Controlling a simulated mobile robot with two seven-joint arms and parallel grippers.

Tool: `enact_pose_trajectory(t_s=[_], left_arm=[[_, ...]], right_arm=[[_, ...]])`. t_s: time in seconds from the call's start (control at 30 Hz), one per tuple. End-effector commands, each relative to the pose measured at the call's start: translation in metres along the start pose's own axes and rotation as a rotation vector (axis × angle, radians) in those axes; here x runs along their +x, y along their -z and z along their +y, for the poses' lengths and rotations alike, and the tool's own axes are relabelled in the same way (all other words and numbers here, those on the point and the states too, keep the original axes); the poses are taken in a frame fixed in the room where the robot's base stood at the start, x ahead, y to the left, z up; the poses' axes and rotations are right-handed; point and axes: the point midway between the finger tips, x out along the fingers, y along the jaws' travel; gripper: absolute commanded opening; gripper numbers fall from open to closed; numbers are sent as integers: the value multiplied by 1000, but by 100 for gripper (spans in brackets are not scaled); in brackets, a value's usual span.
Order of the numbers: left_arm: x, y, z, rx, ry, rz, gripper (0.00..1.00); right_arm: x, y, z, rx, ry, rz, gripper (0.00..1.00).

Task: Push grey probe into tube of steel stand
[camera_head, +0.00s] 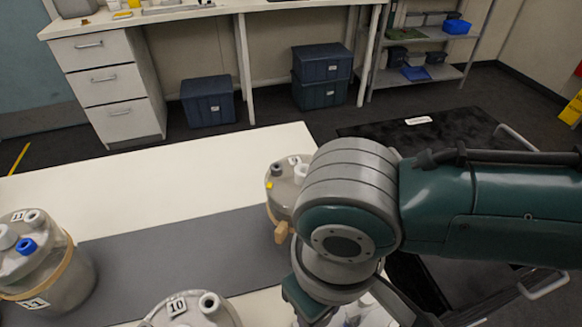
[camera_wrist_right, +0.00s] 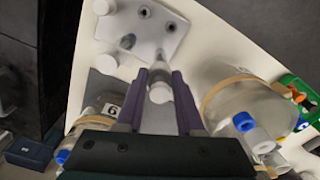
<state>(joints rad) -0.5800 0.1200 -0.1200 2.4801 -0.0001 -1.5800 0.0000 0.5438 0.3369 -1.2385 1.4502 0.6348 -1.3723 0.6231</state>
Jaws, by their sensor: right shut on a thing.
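In the right wrist view, my right gripper (camera_wrist_right: 160,80) has its two purple fingers closed around a pale grey cylindrical piece (camera_wrist_right: 159,94), which looks like the grey probe. Just beyond the fingertips is a light grey metal plate (camera_wrist_right: 152,40) with several round dark and pale fittings, likely the steel stand. Whether the probe's far end is in a tube, over one or apart from it I cannot tell. In the head view my right arm covers this area, and the gripper is mostly hidden at the bottom edge. My left gripper is not in view.
Lidded vessels stand around: one labelled 11 (camera_head: 50,275) at left, one labelled 10 (camera_head: 190,312) at the bottom, and another (camera_head: 283,185) beside my arm. A clear vessel (camera_wrist_right: 250,108) with a tan band is right of the gripper. The white table's (camera_head: 150,180) far part is clear.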

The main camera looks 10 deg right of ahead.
Motion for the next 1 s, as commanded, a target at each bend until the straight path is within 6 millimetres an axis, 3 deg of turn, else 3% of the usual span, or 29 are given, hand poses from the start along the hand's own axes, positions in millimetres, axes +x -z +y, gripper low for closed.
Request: enact_pose_trajectory(t_s=[0.47,0.5,0.8,1.0], left_arm=[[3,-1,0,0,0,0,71],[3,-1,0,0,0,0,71],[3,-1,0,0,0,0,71],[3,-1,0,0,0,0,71]], right_arm=[[6,0,0,0,0,0,0],[6,0,0,0,0,0,38],[6,0,0,0,0,0,71],[6,0,0,0,-1,-1,71]])
